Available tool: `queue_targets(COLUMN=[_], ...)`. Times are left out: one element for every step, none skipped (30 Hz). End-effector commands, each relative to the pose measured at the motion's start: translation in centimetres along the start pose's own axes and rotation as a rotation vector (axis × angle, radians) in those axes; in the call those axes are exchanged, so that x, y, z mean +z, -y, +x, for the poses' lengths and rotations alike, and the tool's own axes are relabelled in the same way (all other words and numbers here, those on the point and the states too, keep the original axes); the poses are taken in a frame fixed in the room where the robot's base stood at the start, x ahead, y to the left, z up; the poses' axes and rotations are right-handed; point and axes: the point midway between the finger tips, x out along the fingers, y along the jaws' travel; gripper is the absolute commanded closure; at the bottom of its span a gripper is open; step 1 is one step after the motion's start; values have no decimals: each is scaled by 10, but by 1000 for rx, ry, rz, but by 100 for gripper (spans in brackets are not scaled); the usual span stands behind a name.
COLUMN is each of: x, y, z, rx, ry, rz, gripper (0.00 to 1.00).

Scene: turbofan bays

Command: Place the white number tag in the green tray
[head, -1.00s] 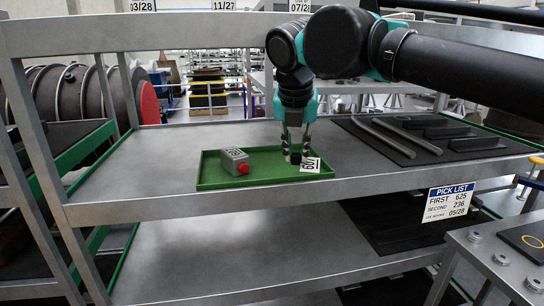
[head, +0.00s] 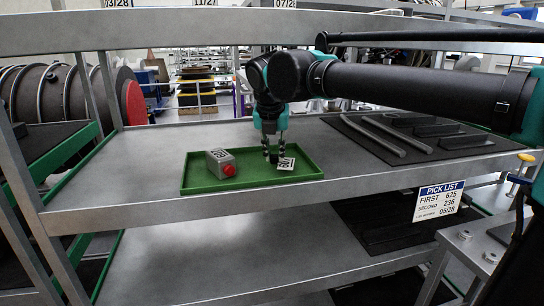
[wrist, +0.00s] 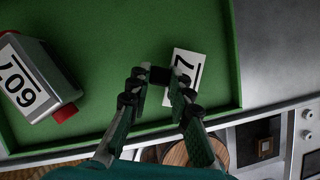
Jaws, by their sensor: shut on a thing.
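The white number tag (head: 287,164) shows over the right part of the green tray (head: 205,188), inside its rim. It also shows in the wrist view (wrist: 187,66), tilted, its printed number partly hidden by a finger. A small dark block sits at its side between my fingertips. My gripper (head: 272,156) points down over the tray, its fingers shut on the tag by this dark block; the fingertips also show in the wrist view (wrist: 158,82). I cannot tell whether the tag touches the tray floor.
A grey box (head: 220,161) with a red knob and a white number label sits in the tray's left part. A black mat (head: 372,142) with dark bars and strips lies right of the tray. The shelf (head: 120,198) is bare at left.

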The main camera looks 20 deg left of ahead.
Motion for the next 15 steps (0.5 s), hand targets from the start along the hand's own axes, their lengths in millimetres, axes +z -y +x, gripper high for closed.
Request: queue_targets(x=[4,6,10,11,12,14,15,15,15,15,15,15,15,15,15], y=[-2,-4,-6,-6,-8,-9,-10,-10,-10,-10,-10,-10,-10,-10,-10], z=[4,8,12,16,20,25,27,28,29,29,29,29,29,29,29], rx=[0,0,0,0,0,0,0,0,0,0,0,0,0,0,0], ry=[0,0,0,0,0,0,0,0,0,0,0,0,0,0,0], rz=[1,1,1,2,2,2,2,2,1,1,1,1,1,1,1], gripper=[100,100,100,100,100,100,100,100,100,100,100,100,100,100,100])
